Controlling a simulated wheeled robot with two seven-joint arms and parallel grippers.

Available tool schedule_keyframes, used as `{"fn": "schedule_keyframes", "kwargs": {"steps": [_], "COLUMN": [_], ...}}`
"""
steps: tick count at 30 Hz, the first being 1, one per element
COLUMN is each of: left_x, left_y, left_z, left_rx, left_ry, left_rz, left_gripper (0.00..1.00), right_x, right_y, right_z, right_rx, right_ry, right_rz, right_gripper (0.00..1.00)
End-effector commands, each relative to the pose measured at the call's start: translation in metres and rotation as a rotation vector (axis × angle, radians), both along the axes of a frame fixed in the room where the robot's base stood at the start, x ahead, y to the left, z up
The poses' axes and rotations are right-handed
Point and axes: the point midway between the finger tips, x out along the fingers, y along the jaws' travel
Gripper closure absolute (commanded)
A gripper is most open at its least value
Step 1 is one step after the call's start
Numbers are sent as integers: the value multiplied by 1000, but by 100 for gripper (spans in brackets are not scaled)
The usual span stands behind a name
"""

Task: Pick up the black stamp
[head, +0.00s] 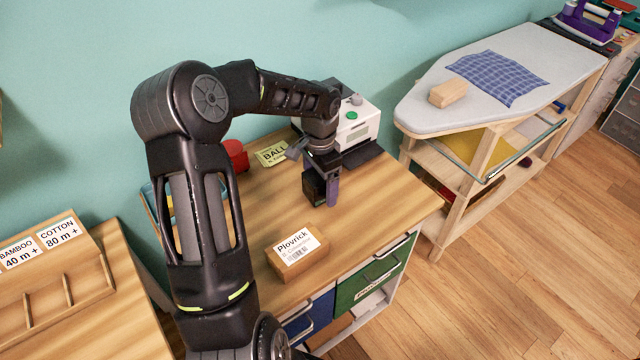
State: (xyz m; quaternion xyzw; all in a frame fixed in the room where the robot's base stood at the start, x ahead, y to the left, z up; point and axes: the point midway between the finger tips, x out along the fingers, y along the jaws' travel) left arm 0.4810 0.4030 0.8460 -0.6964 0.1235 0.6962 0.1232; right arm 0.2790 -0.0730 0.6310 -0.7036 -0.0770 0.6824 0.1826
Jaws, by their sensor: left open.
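A small dark block that looks like the black stamp (313,188) stands on the wooden desk in the head view. My left gripper (322,186) points down right at it, with one finger showing on the right side of the block. The gripper is open. The other finger is hard to make out against the dark block, and I cannot tell whether either finger touches it. My right gripper is not in view.
A white machine (358,126), a yellow card (271,153) and a red object (235,155) are behind. An ironing board (430,112) stands right. The desk's right front is clear.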

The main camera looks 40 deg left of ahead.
Motion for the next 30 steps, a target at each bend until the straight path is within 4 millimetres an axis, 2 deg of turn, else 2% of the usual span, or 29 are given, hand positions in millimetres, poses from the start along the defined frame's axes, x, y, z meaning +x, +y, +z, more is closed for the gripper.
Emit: {"fn": "schedule_keyframes", "kwargs": {"steps": [9,30], "left_x": [0,0], "left_y": [0,0], "left_z": [0,0], "left_rx": [0,0], "left_ry": [0,0], "left_rz": [0,0], "left_gripper": [19,76], "right_x": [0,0], "right_y": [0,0], "right_z": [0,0], "right_rx": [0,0], "right_ry": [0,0], "right_rz": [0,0], "right_gripper": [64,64]}}
